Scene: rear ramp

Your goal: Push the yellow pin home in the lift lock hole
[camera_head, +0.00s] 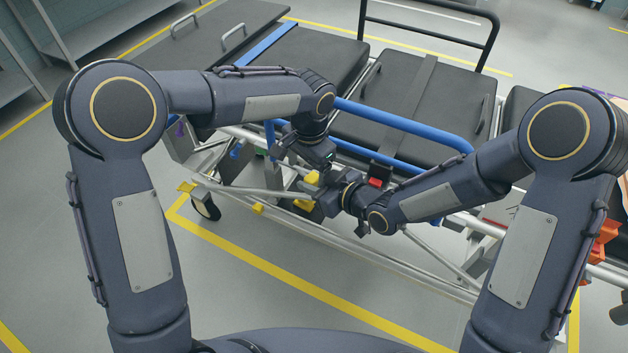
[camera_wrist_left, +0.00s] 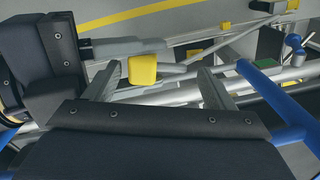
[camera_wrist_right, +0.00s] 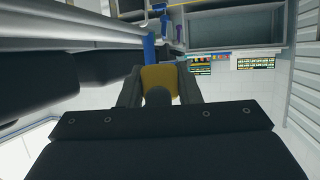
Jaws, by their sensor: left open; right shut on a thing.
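The yellow pin (camera_wrist_left: 142,70) shows its block-shaped yellow head in the left wrist view, with a short grey rod to its right. It also shows in the head view (camera_head: 312,177), beside the stretcher's lower frame. My right gripper (camera_wrist_right: 158,96) is shut on the yellow head. My left gripper (camera_wrist_left: 157,86) is open, and the pin head lies in view between its fingers, not gripped. Both grippers are close together at the frame. The lift lock hole cannot be made out, so I cannot tell how deep the pin sits.
The stretcher (camera_head: 405,85) with black pads fills the space beyond my arms. Its blue side rail (camera_head: 400,126) runs just behind the grippers. Metal frame tubes (camera_wrist_left: 165,95) lie close by. Another yellow block (camera_head: 303,205) sits low on the frame. Floor in front is clear.

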